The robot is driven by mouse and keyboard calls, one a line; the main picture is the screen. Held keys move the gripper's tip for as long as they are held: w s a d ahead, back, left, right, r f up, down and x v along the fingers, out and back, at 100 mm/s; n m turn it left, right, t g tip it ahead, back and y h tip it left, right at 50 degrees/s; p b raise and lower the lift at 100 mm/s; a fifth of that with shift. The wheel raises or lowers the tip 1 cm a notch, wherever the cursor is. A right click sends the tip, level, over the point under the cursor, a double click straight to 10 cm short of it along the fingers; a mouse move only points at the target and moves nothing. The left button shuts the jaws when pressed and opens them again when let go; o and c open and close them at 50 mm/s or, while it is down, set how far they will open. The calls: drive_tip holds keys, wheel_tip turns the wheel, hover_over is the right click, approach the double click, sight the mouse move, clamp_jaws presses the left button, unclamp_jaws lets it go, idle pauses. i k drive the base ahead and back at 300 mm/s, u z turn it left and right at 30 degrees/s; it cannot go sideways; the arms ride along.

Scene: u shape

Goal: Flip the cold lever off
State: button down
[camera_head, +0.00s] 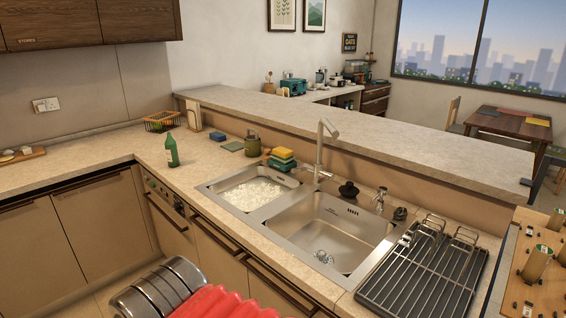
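A tall chrome tap (320,152) stands behind the double sink, near the divider between the basins. A small chrome fitting (381,199) and a black round knob (348,189) stand to its right on the sink's back edge. No hot or cold marking is readable, so I cannot tell which part is the cold lever or how it is set. The right basin (330,235) looks empty, and no water stream shows. The left basin (252,192) holds a white, foam-like mass. My gripper is not in view.
A black drying rack (425,272) sits right of the sink, beside a wooden board with jars (540,262). Sponges (282,156) and a green bottle (171,151) stand left of the tap. A raised ledge (370,140) runs behind. Ridged grey and red shapes fill the bottom left.

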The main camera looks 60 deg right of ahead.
sight(305, 165)
drive_tip(key=i, duration=1.5)
drive_tip(key=z, duration=0.65)
